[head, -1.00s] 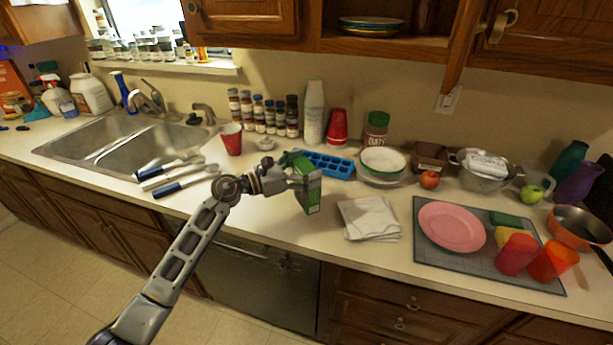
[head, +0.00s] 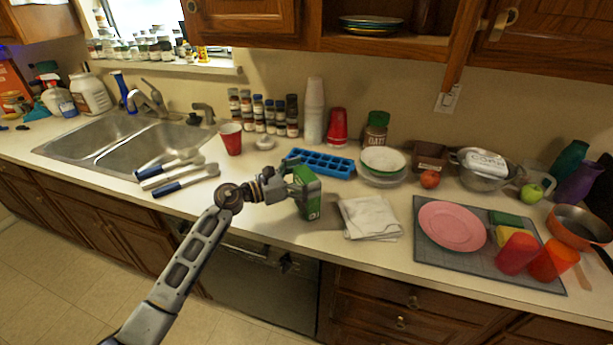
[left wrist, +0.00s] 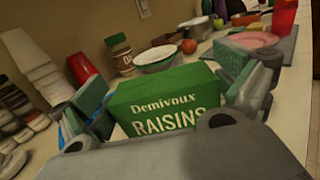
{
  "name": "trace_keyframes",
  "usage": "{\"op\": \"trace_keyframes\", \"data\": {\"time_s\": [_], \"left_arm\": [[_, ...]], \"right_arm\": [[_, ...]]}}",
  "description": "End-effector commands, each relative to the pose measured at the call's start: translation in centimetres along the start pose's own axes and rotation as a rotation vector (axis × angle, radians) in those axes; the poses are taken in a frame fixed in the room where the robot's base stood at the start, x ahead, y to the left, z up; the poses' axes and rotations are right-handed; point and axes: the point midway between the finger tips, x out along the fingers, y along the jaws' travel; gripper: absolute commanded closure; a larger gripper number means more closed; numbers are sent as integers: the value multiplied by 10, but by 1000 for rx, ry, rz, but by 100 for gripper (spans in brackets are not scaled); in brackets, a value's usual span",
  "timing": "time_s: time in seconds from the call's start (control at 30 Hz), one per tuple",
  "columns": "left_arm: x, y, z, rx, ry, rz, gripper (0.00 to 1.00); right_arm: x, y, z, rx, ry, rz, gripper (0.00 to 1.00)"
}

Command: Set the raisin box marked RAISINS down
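The green raisin box (head: 313,207) is roughly upright at the counter's front part, left of the folded white cloth. In the left wrist view the box (left wrist: 165,100) shows its white RAISINS lettering. My left gripper (head: 296,186) is around the upper part of the box. My right gripper is not in view.
A folded white cloth (head: 370,217) lies close to the right of the box. A blue ice tray (head: 322,164) lies behind it. Blue-handled utensils (head: 186,181) lie to the left by the sink. A grey mat (head: 470,262) with a pink plate (head: 452,226) is further right.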

Motion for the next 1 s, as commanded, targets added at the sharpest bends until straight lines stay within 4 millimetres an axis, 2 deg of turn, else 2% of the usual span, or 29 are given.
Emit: {"op": "trace_keyframes", "data": {"time_s": [0.53, 0.77, 1.0], "left_arm": [[-2, 0, 3, 0, 1, 1, 0], [-22, 1, 1, 1, 1, 2, 0], [-49, 1, 1, 0, 1, 2, 0]], "right_arm": [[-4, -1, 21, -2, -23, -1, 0], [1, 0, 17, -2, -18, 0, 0], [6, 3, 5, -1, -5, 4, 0]]}}
